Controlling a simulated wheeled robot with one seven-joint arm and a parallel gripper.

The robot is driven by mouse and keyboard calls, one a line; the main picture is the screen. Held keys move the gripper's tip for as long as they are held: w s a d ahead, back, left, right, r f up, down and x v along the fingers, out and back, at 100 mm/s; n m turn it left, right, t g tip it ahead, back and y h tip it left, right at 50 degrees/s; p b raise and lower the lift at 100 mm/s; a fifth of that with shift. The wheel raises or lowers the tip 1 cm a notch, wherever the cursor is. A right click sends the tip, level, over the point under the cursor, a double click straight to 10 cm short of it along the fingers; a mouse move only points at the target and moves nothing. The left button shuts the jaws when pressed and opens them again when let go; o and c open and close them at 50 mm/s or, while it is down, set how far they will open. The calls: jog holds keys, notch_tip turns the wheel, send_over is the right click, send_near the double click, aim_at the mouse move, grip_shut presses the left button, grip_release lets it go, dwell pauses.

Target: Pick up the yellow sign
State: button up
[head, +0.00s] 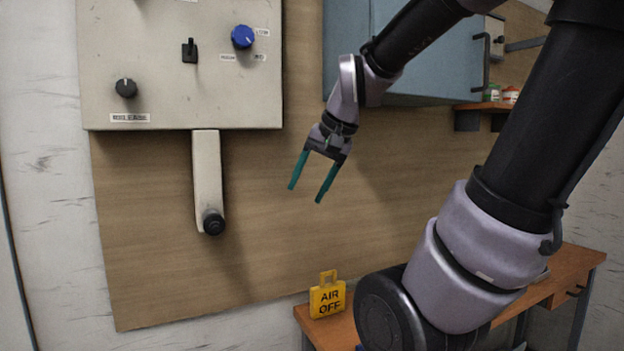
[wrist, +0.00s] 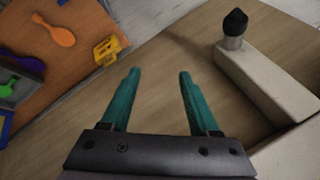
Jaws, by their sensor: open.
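The yellow sign (head: 327,297) reads "AIR OFF" and has a handle loop on top. It stands upright on the left end of the wooden table (head: 313,327), low in the head view. It also shows in the wrist view (wrist: 107,51), at the table's edge, up and left of the fingers. My gripper (head: 305,193) has two teal fingers, spread apart with nothing between them. It hangs in front of the wooden board, well above the sign and apart from it. The fingers also show in the wrist view (wrist: 157,72).
A grey control box (head: 180,60) with knobs and a lever (head: 206,180) is on the wooden board (head: 150,270), left of my gripper. A blue cabinet (head: 420,60) is behind my arm. An orange balloon-shaped piece (wrist: 55,32) lies on the table near the sign.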

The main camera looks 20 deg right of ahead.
jog(key=s, duration=0.1)
jog(key=s+a+r+n, duration=0.1)
jog(key=s, duration=0.1)
jog(key=s+r+n+t, duration=0.1)
jog(key=shift+s+a, duration=0.15)
jog(key=shift+o, duration=0.4)
jog(key=shift+s+h, duration=0.15)
jog(key=shift+h, duration=0.15)
jog(key=m+g+h, duration=0.2)
jog(key=m+g, duration=0.4)
jog(key=m, duration=0.6)
send_over(329, 294)
jog(key=w+a, duration=0.1)
notch_tip(329, 294, down, 23)
jog(key=shift+r, duration=0.1)
jog(key=shift+m+g, duration=0.4)
jog(key=shift+m, duration=0.2)
jog(key=f, duration=0.1)
jog(key=d+f, duration=0.1)
jog(key=f, duration=0.1)
jog(key=d+f, duration=0.1)
jog(key=shift+w+f, duration=0.35)
notch_tip(329, 294, down, 5)
jog(key=shift+r, duration=0.15)
jog(key=shift+s+a+f, duration=0.1)
jog(key=shift+f, duration=1.45)
jog(key=shift+s+a+f, duration=0.1)
jog(key=shift+f, duration=1.45)
grip_shut()
